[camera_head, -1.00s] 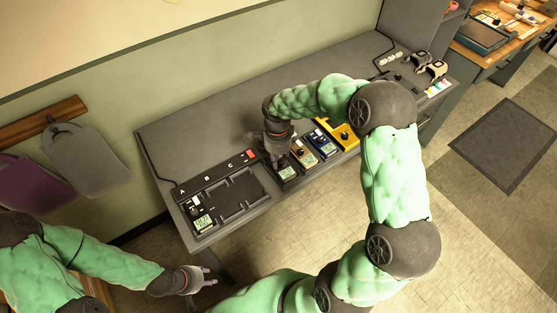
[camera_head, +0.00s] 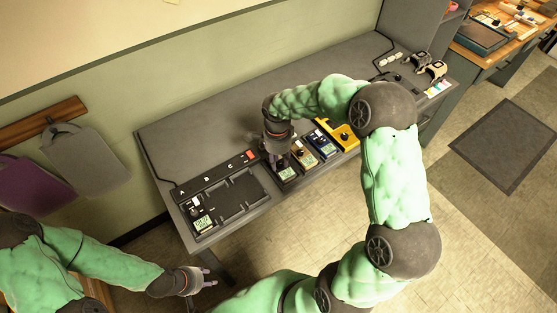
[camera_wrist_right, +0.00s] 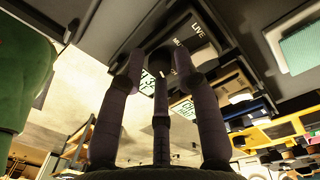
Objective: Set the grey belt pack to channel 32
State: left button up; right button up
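The grey belt pack (camera_head: 289,175) lies on the bench, just right of the empty-looking charger bay, with its small lit display toward the front. My right gripper (camera_head: 281,163) points down over it and hides much of its face. In the right wrist view the fingers (camera_wrist_right: 161,68) reach to the pack's face (camera_wrist_right: 200,42), beside printed "LIVE" lettering. The tips are drawn in around the dial area, but I cannot tell whether they grip the dial. The display digits (camera_wrist_right: 148,80) are partly covered and not readable. My left gripper (camera_head: 208,277) is open and empty, in front of the bench.
Tan (camera_head: 303,153), blue (camera_head: 322,144) and yellow (camera_head: 346,135) packs stand close to the right of my right gripper. A charger tray (camera_head: 240,213) marked A, B, C holds another pack (camera_head: 202,221) at its left end. The bench behind is clear.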

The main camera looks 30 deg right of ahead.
notch_tip(320, 180, up, 12)
jog(key=shift+w, duration=0.4)
jog(key=shift+d, duration=0.1)
